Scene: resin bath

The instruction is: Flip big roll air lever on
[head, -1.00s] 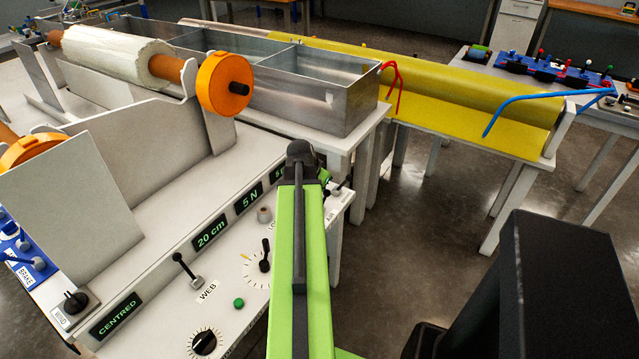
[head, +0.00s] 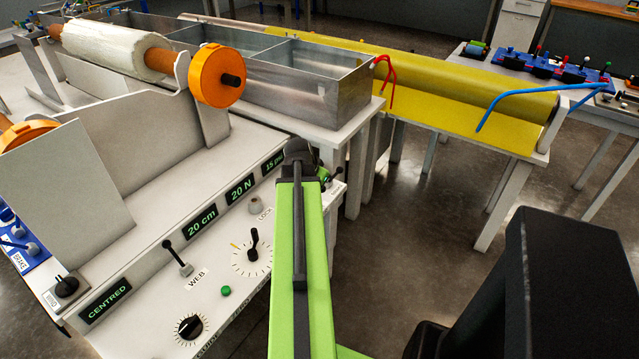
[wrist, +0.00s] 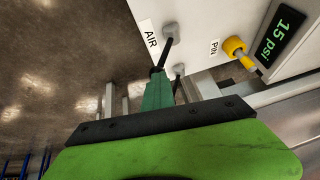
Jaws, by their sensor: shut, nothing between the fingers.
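The air lever (wrist: 163,55), a dark stem on a grey pivot, stands beside the AIR label (wrist: 150,39) on the white panel in the wrist view. Its free end meets the green fingertips of my gripper (wrist: 158,88), which is shut and empty; I cannot tell whether they touch. In the head view my arm hides most of the gripper and the lever at the panel's right end. The 15 psi display (head: 275,161) is lit; it also shows in the wrist view (wrist: 281,31).
A yellow pin knob (wrist: 234,47) sits near the lever by the PIN label. The web lever (head: 177,258) and a dial (head: 253,244) stand on the panel to the left. A metal bath (head: 320,95) stands behind.

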